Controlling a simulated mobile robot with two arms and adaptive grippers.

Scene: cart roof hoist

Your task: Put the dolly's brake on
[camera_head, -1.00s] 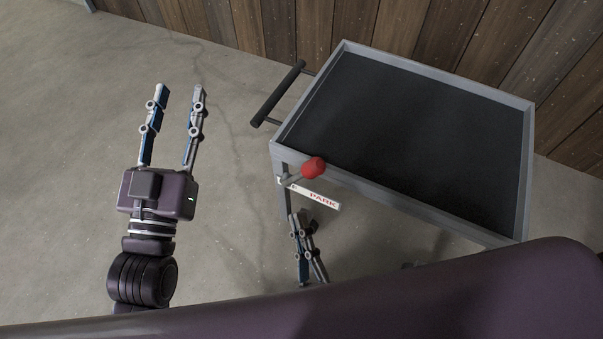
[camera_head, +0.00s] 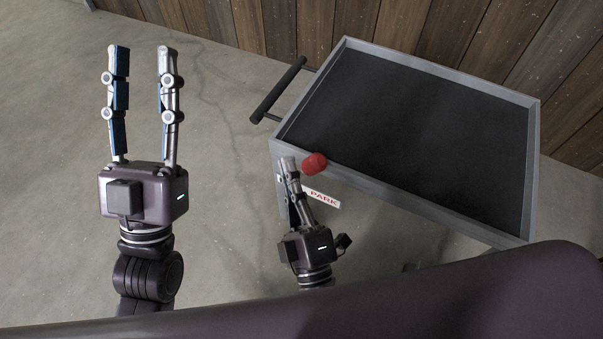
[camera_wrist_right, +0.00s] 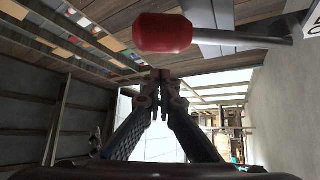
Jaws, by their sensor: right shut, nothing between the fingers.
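The dolly (camera_head: 533,150) is a grey cart with a black top, and it stands right of centre in the head view. Its brake lever has a red knob (camera_head: 314,163) at the cart's near left corner, above a white PARK label (camera_head: 323,198). My right gripper (camera_head: 288,163) is shut and empty, its tips just left of the knob. In the right wrist view the red knob (camera_wrist_right: 162,33) and its grey rod (camera_wrist_right: 240,38) lie above the shut fingertips (camera_wrist_right: 160,75), apart from them in the picture. My left gripper (camera_head: 142,50) is open and empty over the floor at left.
A black push handle (camera_head: 278,90) sticks out from the cart's left side. A wooden plank wall (camera_head: 400,25) stands behind the cart. The concrete floor (camera_head: 50,150) at left is clear.

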